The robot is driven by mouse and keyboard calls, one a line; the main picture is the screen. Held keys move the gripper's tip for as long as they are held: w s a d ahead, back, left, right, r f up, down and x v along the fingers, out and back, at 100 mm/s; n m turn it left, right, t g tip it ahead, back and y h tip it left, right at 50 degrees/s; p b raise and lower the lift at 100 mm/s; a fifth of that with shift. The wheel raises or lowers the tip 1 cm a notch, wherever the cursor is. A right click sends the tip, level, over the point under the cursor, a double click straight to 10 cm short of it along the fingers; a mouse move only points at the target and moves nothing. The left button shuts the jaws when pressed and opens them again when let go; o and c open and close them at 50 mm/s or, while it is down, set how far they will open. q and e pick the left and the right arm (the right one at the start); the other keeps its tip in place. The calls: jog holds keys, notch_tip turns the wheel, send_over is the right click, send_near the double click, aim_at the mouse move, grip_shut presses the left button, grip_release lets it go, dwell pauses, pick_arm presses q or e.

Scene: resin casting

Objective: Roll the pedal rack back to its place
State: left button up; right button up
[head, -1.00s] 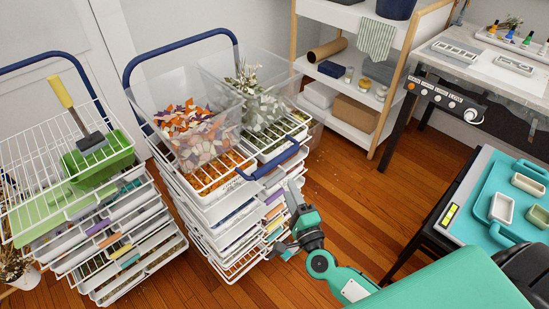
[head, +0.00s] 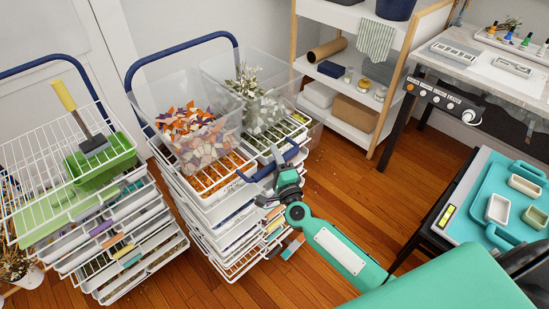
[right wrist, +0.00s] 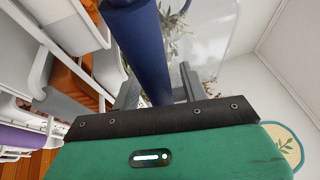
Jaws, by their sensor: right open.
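The pedal rack appears to be the middle white wire rack (head: 215,215), with stacked trays and a tall blue push bar at the back. On top stand a clear bin of orange, white and purple petals (head: 190,125) and a clear bin of dried flowers (head: 262,105). A short blue handle (head: 262,170) juts from its front right side. My right gripper (head: 284,168) is at this handle. In the right wrist view, the blue bar (right wrist: 148,50) lies between the two open fingers (right wrist: 158,90); contact is unclear. My left gripper is out of view.
A second wire rack (head: 90,235) with a green tub stands close on the left. A shelf unit (head: 345,115) and a workbench (head: 490,75) stand at the back right. A table with a teal tray (head: 480,200) is at right. Wooden floor (head: 345,195) is clear between.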

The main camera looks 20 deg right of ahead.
grip_shut()
jog(key=shift+w, duration=0.1)
